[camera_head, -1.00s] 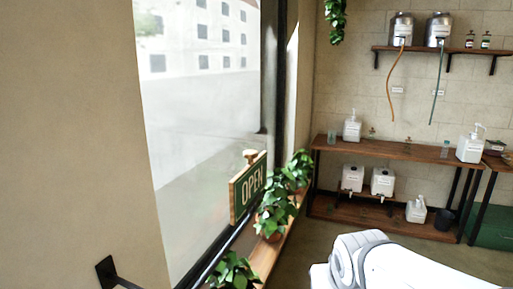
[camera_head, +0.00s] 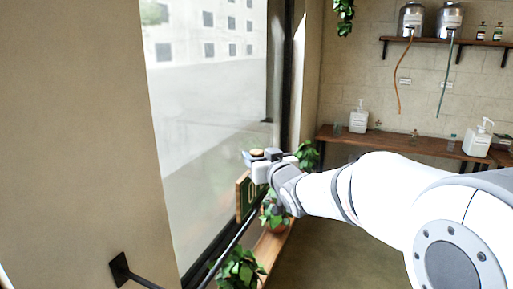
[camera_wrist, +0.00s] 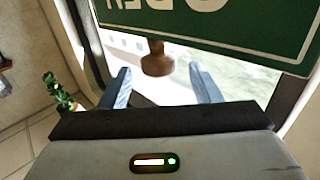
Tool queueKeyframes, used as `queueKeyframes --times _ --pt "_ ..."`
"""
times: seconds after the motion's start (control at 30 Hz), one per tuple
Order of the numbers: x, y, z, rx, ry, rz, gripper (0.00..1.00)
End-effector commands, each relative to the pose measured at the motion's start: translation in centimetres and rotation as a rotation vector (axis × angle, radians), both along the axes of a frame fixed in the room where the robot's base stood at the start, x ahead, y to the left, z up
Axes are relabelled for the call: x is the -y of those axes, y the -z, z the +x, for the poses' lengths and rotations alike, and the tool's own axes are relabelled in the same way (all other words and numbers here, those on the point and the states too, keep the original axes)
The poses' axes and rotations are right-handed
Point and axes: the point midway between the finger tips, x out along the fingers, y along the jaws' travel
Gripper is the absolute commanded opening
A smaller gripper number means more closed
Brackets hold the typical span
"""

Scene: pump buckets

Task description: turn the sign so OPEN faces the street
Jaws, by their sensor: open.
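The green sign with a wooden edge (camera_head: 243,197) hangs by the window, partly hidden behind my gripper and wrist. In the wrist view its green face (camera_wrist: 220,28) shows the word OPEN upside down and cut off by the top edge. That face is toward my camera, on the room side. A round wooden knob (camera_wrist: 157,60) stands at the sign's edge; its top also shows in the head view (camera_head: 257,154). My gripper (camera_wrist: 165,82) is open, with one finger on each side of the knob in the picture and a gap at both sides.
Potted plants (camera_head: 240,268) line the wooden window ledge (camera_head: 272,246) just below and beside the sign. The window glass (camera_head: 205,120) is close behind it. A black bracket (camera_head: 121,269) juts from the near wall. A wooden bench (camera_head: 400,145) stands further back.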

Motion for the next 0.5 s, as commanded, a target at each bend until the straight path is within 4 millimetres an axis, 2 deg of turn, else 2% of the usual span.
queueKeyframes --times 0.2,0.5 --pt "-1.3 -0.1 2.9 -0.002 0.001 -0.001 0.57" --pt "-1.9 0.0 4.4 -0.001 0.003 0.000 0.57"
